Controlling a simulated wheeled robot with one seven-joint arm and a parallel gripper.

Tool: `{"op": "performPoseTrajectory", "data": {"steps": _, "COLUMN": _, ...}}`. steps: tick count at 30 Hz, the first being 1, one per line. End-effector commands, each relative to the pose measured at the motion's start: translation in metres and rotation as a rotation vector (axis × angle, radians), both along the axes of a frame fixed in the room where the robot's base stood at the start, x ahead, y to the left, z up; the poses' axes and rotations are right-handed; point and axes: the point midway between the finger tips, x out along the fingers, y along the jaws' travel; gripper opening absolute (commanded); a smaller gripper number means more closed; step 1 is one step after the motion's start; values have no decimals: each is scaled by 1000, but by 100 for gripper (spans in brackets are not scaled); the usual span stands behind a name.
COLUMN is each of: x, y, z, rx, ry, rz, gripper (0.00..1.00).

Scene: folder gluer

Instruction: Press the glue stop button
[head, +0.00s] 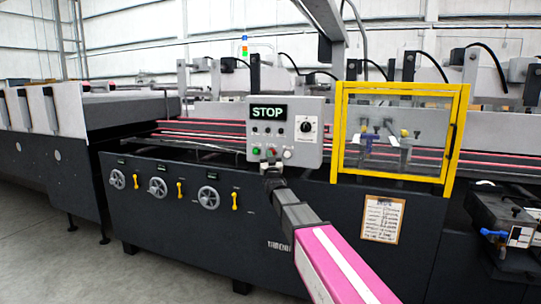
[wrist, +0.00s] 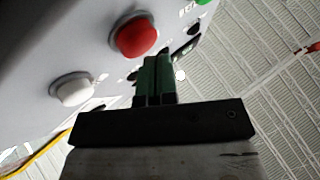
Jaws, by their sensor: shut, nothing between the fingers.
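A grey control box (head: 313,104) has a dark display (head: 267,113) reading STOP in green letters. Along its lower edge are a green button (head: 256,151), a red button (head: 271,151) and a white button (head: 288,154). Their labels are too small to read. In the wrist view the red button (wrist: 135,37) and white button (wrist: 72,90) stand out from the panel. My gripper (head: 271,165) is shut and empty, just below the red button. In the wrist view its green fingertips (wrist: 156,62) overlap the panel beside the red button; contact cannot be told.
A black knob (head: 306,127) sits on the box's right side. A yellow-framed clear guard (head: 394,88) stands right of the box. Handwheels (head: 208,197) and yellow handles (head: 234,200) line the dark machine front on the left. Open floor (head: 60,235) lies at lower left.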

Motion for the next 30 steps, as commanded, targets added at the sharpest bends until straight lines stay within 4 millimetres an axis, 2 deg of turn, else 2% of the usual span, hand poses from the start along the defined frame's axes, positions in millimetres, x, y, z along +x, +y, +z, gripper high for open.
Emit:
{"op": "performPoseTrajectory", "data": {"steps": 4, "x": -7, "y": 2, "z": 0, "rx": 0, "ry": 0, "rz": 0, "gripper": 0}}
{"op": "performPoseTrajectory", "data": {"steps": 17, "x": -10, "y": 4, "z": 0, "rx": 1, "ry": 0, "rz": 1, "gripper": 0}}
{"op": "performPoseTrajectory", "data": {"steps": 30, "x": -44, "y": 15, "z": 0, "rx": 2, "ry": 0, "rz": 1, "gripper": 0}}
